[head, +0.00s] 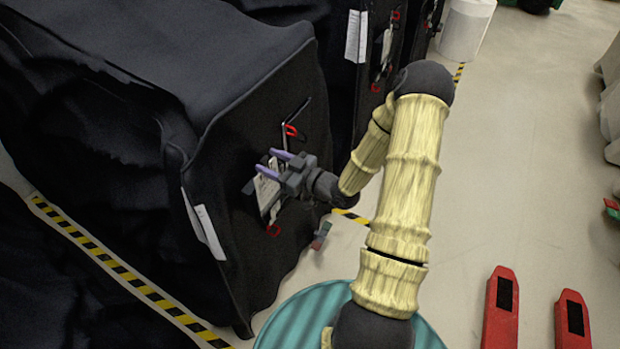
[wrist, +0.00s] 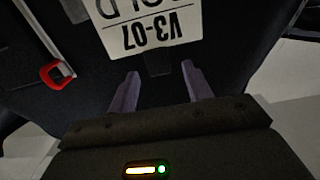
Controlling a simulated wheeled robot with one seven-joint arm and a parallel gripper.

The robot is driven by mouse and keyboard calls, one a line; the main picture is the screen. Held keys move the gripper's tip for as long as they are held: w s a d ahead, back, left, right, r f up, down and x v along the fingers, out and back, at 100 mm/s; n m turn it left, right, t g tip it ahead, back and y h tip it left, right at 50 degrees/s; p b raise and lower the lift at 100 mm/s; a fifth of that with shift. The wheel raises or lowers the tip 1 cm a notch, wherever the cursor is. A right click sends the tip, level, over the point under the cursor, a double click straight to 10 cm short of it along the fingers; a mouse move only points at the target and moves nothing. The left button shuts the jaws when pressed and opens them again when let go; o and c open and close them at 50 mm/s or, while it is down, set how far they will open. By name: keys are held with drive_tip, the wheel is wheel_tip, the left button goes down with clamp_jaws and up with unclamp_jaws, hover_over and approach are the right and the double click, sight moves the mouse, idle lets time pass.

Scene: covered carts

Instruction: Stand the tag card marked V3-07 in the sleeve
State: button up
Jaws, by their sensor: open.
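The white tag card marked V3-07 (wrist: 152,24) shows upside down at the top of the wrist view, with part of another printed line above the number. In the head view a white card (head: 267,192) is on the end face of the nearest black covered cart, partly behind my gripper. My gripper (head: 273,162) is open beside that face, its two purple fingers pointing at it. In the wrist view my gripper (wrist: 160,72) has its fingertips just below the card's edge, with nothing between them. A dark strip (wrist: 157,62) lies below the card. I cannot make out the sleeve clearly.
A red ring (wrist: 56,74) is left of the fingers; a red clip (head: 292,131) sits above the card. A small coloured tag (head: 322,236) is low beside the cart. Another covered cart (head: 345,85) stands behind. Red forks (head: 500,310) lie at lower right; the floor right is open.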

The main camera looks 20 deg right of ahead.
drive_tip(key=b+v, duration=0.3)
drive_tip(key=v, duration=1.2)
drive_tip(key=w+a+f+m+g+h, duration=0.1)
drive_tip(key=w+f+g+h, duration=0.35)
drive_tip(key=h, duration=0.25)
drive_tip(key=s+a+r+m+g+h, duration=0.3)
drive_tip(key=s+a+r+m+g, duration=0.3)
drive_tip(key=s+a, duration=0.3)
drive_tip(key=shift+s+a+r+g+h, duration=0.15)
drive_tip(key=shift+s+r+g+h, duration=0.15)
drive_tip(key=shift+s+r+g, duration=0.65)
drive_tip(key=shift+s+f, duration=0.2)
drive_tip(key=shift+f, duration=0.05)
